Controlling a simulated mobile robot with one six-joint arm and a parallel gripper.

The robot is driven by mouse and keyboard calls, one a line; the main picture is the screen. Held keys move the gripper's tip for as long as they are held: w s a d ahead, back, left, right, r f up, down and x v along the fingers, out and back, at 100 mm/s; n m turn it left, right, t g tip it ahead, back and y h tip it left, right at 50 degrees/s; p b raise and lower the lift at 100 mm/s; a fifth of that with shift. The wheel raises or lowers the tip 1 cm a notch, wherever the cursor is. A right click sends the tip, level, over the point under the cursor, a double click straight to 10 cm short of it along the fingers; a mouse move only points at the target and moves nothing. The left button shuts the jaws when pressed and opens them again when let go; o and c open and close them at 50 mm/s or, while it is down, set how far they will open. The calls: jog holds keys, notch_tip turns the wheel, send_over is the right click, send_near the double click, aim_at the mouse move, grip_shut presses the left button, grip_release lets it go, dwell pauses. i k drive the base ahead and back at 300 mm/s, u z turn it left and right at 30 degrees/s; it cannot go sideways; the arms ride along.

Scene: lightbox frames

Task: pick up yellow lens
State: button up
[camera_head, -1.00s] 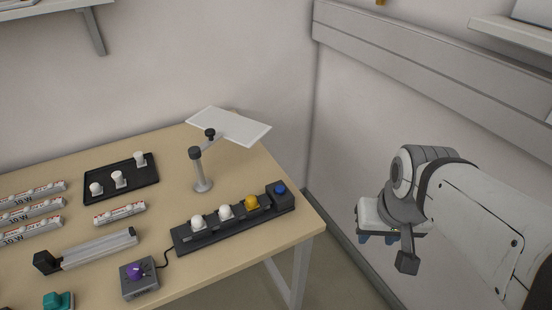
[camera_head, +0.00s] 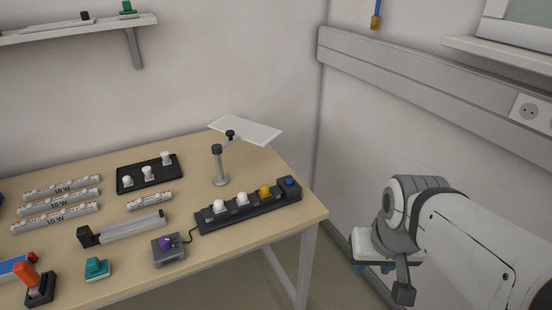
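The yellow lens (camera_head: 265,191) is a small rounded yellow piece. It sits on a long black strip base (camera_head: 208,227) near the table's right front, between a white lens (camera_head: 242,199) and a blue piece (camera_head: 289,182) at the strip's right end. Another white lens (camera_head: 219,205) is further left on the strip. My gripper (camera_head: 374,268) hangs to the right of the table, past its edge and well apart from the yellow lens. Its blue fingertips point down and are partly hidden, so its opening cannot be judged.
A lamp stand (camera_head: 219,167) with a white panel (camera_head: 245,130) rises behind the strip. A black tray (camera_head: 127,187) with white pieces, several tubes (camera_head: 59,203) and a purple-knob box (camera_head: 169,249) lie to the left. The table (camera_head: 262,232) is clear in front of the strip.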

aim_at(264, 193)
jog(key=u, duration=0.05)
jog(key=i, duration=0.9)
jog(key=z, duration=0.05)
